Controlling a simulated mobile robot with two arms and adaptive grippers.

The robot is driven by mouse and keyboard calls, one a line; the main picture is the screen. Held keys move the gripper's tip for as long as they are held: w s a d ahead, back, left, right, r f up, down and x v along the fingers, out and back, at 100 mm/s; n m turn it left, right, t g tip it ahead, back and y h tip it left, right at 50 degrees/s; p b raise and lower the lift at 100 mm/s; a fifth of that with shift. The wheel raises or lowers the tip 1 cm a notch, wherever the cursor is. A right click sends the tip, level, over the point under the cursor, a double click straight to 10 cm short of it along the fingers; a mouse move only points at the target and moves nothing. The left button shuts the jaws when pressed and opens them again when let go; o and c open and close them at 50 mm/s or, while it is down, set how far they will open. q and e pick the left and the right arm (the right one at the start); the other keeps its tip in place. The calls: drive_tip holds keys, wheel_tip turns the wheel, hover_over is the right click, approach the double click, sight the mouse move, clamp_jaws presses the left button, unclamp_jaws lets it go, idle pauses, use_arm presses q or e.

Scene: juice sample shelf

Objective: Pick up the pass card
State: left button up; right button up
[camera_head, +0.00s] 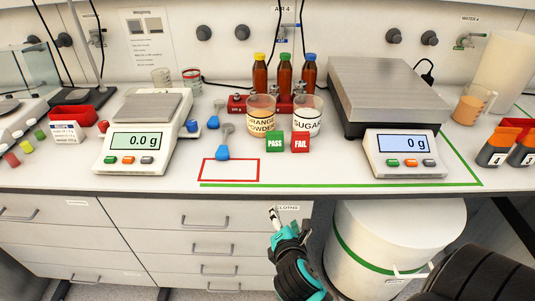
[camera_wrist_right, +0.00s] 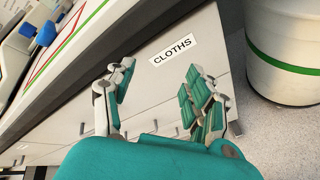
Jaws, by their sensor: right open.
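The green pass card (camera_head: 275,142) stands upright on the bench in the head view, its white PASS lettering facing me. The red fail card (camera_head: 300,142) stands just right of it. My right gripper (camera_head: 275,217) is open and empty, below and in front of the bench edge, well short of the card. In the right wrist view the gripper (camera_wrist_right: 157,82) has its fingers spread before the drawer fronts and the CLOTHS label (camera_wrist_right: 173,49). The pass card does not show there. My left gripper is not in view.
Behind the cards stand the orange powder cup (camera_head: 262,119) and the sugar cup (camera_head: 306,118). Scales flank them, the small one (camera_head: 139,139) left and the large one (camera_head: 400,154) right. A blue-handled scoop (camera_head: 223,152) lies left. A white bin (camera_head: 385,235) stands below the bench.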

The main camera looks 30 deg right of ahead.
wheel_tip(320, 180, up, 4)
drive_tip(key=n+t+h, duration=0.1)
drive_tip(key=n, duration=0.1)
drive_tip(key=n+t+h, duration=0.2)
drive_tip(key=n+t, duration=0.1)
drive_tip(key=n, duration=0.5)
approach(275, 134)
drive_tip(key=shift+p+x, duration=0.5)
drive_tip(key=shift+x, duration=0.35)
drive_tip(key=x, duration=0.7)
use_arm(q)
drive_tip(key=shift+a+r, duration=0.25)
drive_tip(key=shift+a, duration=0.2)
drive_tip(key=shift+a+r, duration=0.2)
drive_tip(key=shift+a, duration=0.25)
use_arm(e)
drive_tip(key=shift+s+a, duration=0.1)
drive_tip(key=c, duration=0.7)
